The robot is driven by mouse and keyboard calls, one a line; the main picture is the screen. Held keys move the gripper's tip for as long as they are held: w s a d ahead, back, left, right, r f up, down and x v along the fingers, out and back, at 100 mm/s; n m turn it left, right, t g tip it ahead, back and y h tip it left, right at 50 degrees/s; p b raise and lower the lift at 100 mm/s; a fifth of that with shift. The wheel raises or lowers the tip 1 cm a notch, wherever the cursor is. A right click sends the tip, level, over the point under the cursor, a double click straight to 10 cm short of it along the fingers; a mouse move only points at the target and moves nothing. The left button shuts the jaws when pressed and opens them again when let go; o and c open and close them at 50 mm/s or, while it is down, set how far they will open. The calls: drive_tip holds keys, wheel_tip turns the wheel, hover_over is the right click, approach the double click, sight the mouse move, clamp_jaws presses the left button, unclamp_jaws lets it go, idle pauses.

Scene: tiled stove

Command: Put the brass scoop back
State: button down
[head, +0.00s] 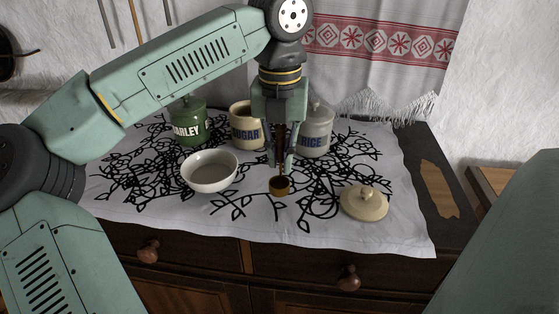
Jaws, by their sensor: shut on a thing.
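The brass scoop (279,186) hangs bowl down, with its thin handle rising between the fingers of my gripper (280,158). My gripper points down and is shut on the handle, in front of the canisters. The scoop's bowl is low over the cloth near its front edge; I cannot tell if it touches. The beige SUGAR canister (245,128) stands without a lid, just left of my gripper. A beige knobbed lid (364,203) lies on the cloth at the right front. The grey RICE canister (316,132) stands lidded behind my gripper, partly hidden by it.
A green lidded BARLEY canister (188,125) stands at the back left, under my arm. A white bowl (210,171) stands left of the scoop. The patterned cloth (330,235) covers the dark wooden cabinet (215,243). Cloth between scoop and beige lid is clear.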

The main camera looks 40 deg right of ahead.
sight(279, 186)
drive_tip(key=f, duration=0.1)
drive_tip(key=f+p, duration=0.1)
drive_tip(key=f, duration=0.1)
drive_tip(key=shift+w+d+f, duration=0.1)
drive_tip(key=shift+w+d, duration=0.05)
drive_tip(key=shift+w, duration=0.2)
drive_tip(key=shift+f, duration=0.2)
drive_tip(key=shift+f, duration=0.2)
drive_tip(key=c, duration=1.6)
unclamp_jaws()
drive_tip(key=shift+c, duration=0.2)
